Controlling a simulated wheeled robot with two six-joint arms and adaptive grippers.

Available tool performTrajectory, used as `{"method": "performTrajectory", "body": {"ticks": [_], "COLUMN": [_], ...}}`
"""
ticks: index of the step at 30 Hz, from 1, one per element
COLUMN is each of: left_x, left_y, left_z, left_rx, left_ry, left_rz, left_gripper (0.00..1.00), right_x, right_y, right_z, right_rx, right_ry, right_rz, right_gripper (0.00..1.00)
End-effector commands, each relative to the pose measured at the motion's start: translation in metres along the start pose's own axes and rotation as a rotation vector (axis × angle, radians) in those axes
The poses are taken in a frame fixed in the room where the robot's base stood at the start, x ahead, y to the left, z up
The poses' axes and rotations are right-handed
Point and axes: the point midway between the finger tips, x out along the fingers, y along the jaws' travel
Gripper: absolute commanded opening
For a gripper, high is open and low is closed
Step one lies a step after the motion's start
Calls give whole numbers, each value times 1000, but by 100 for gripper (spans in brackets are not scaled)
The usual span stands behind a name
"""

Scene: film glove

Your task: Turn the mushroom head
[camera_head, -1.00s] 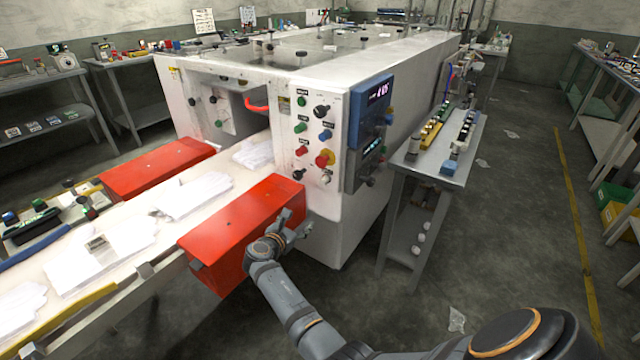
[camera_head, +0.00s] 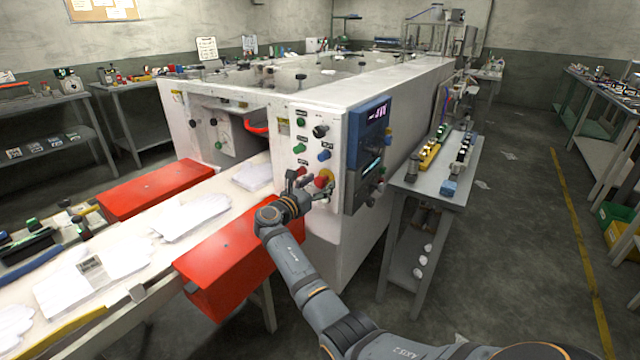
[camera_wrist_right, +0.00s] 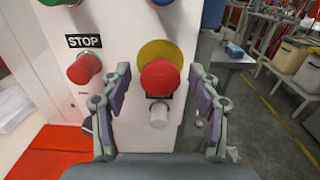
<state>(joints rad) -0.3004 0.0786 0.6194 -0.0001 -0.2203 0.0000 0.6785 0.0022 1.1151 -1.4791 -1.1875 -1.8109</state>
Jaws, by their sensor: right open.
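The red mushroom head (camera_head: 322,180) with its yellow backing sits low on the white machine's control panel. In the right wrist view the red mushroom head (camera_wrist_right: 160,79) lies between and ahead of the open fingers, over a yellow disc (camera_wrist_right: 160,52). My right gripper (camera_head: 308,182) is open in front of the panel, close to the head; it also shows in the wrist view (camera_wrist_right: 158,105), with no finger visibly touching the head. My left gripper is not in view.
A red STOP button (camera_wrist_right: 84,69) is left of the head, and a white knob (camera_wrist_right: 158,115) is just below it. A blue display box (camera_head: 368,140) juts out at the panel's right. A red guard box (camera_head: 225,245) lies below the gripper.

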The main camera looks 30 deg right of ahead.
Motion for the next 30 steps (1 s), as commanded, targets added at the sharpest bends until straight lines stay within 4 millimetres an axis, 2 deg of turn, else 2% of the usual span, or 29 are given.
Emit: {"method": "performTrajectory", "body": {"ticks": [3, 11, 23, 30], "left_x": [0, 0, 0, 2], "left_y": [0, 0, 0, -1], "left_z": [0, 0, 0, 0], "left_rx": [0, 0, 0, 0], "left_ry": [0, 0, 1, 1], "left_rz": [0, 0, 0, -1], "left_gripper": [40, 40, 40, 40], "right_x": [7, 8, 8, 8], "right_y": [0, 0, 0, 0], "right_z": [0, 0, -1, -1], "right_rx": [0, 0, 0, 27], "right_ry": [1, 2, 2, 2], "right_rz": [0, 0, 1, 1], "right_gripper": [62, 61, 6, 6]}}
